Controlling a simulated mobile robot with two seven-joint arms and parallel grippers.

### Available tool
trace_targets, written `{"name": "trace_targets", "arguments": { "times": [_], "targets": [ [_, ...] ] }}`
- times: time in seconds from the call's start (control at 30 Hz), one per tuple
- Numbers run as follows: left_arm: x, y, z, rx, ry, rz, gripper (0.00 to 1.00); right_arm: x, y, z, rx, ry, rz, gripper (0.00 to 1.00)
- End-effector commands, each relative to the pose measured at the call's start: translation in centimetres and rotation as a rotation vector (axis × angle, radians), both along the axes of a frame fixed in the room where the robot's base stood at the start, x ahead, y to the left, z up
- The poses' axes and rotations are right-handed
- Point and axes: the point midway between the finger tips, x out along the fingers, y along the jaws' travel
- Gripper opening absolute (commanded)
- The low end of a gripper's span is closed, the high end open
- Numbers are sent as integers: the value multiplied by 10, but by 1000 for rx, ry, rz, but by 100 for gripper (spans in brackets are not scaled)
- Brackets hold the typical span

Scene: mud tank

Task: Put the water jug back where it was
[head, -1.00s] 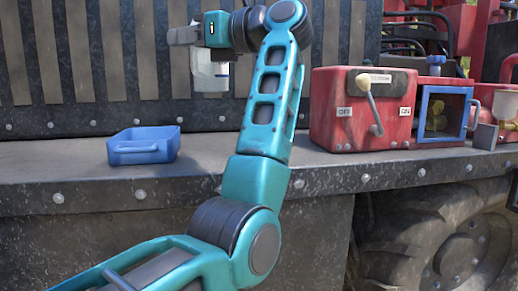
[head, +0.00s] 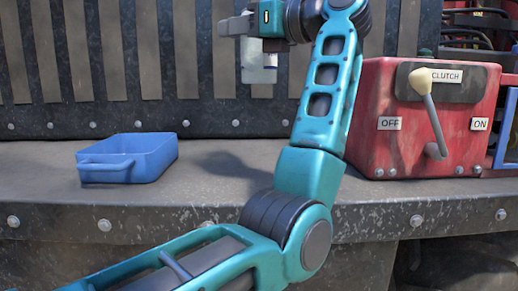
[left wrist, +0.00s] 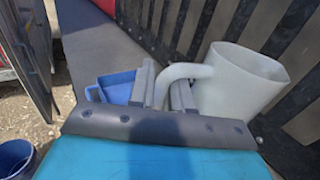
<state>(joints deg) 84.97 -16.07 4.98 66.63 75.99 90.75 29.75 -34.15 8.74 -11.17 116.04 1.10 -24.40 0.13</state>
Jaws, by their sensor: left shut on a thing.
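The white water jug (head: 260,62) hangs in the air above the metal ledge, in front of the slatted back wall. My left gripper (head: 238,27) is shut on it. In the left wrist view the jug (left wrist: 240,78) stands to the right of the fingers (left wrist: 165,90), with its handle between them. Its mouth faces up towards the camera. Part of the jug is hidden behind my gripper in the head view. My right gripper is not in view.
A blue open tray (head: 152,158) with a handle sits on the ledge (head: 40,190) at left. A red clutch box (head: 390,150) with a lever stands at right. The ledge between them is mostly bare. A blue round container (left wrist: 15,158) shows at lower left in the wrist view.

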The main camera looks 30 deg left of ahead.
Motion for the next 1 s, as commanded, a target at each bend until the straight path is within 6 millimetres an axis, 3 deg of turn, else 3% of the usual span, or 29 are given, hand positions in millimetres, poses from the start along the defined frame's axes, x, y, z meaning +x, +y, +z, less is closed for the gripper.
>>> {"name": "trace_targets", "arguments": {
  "times": [0.2,0.5,0.87,1.0],
  "targets": [
    [0,0,-56,2,4,0,0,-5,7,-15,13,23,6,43],
    [0,0,-127,2,3,0,0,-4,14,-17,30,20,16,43],
    [0,0,-158,2,0,0,0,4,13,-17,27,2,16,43],
    [0,0,-180,2,3,0,0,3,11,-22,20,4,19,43]
  ]
}}
